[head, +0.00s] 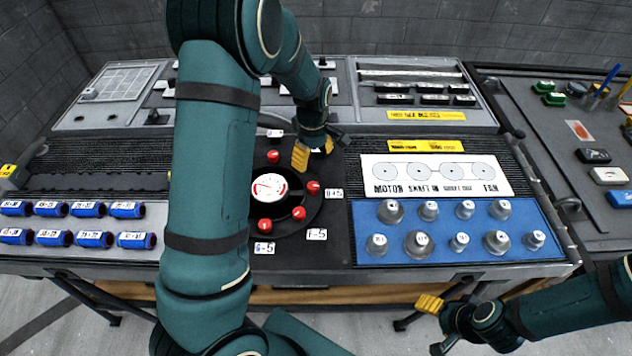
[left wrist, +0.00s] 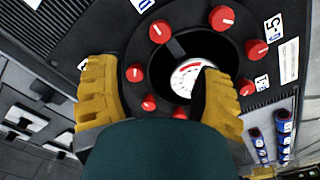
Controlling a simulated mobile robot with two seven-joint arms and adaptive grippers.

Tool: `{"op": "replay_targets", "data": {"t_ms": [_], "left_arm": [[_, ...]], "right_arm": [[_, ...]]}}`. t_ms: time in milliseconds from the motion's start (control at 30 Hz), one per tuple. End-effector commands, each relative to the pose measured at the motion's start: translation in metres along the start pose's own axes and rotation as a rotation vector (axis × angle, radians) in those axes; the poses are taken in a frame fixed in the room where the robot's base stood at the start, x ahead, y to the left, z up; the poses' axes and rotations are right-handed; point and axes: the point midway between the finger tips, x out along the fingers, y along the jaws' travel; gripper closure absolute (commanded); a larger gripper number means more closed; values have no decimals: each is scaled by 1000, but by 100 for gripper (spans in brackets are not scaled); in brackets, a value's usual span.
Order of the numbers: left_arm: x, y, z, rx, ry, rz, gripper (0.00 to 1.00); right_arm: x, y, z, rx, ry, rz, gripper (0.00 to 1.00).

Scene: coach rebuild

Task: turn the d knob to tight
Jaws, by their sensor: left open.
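A round black ring carries a white gauge (head: 268,187) and several red knobs, among them one at the top (head: 273,156), one at the right (head: 313,187) and one at lower right (head: 299,213). Labels near the lower knobs seem to end in "5"; I cannot tell which knob is d. My left gripper (head: 302,155) is over the ring's upper right edge. In the left wrist view it (left wrist: 160,95) is open, its yellow fingers apart on either side of the gauge and several red knobs (left wrist: 134,73), holding nothing. My right gripper (head: 430,303) hangs low in front of the bench, apart from the ring.
A blue tray (head: 462,250) with several grey weights is right of the ring, below a white labelled panel (head: 436,175). Several blue cylinders (head: 88,209) lie at the left. My left arm crosses the bench and hides part of it.

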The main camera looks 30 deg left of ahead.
Motion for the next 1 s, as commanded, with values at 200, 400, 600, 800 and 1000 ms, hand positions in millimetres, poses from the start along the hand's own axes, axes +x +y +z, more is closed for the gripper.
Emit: {"op": "replay_targets", "data": {"t_ms": [200, 400, 600, 800, 1000], "left_arm": [[45, -1, 0, 0, -2, -5, 34], [83, -1, 0, 0, -1, -3, 34], [109, 0, 0, 1, -1, -1, 34], [119, 0, 0, 1, 0, 0, 34], [119, 0, 0, 1, 0, 1, 34]], "right_arm": [[6, 2, 1, 0, 0, 1, 33], [10, 3, 1, 0, 1, 2, 33], [12, 4, 1, 0, 1, 3, 33], [13, 4, 1, 0, 1, 3, 33], [12, 4, 1, 0, 1, 3, 33]]}}
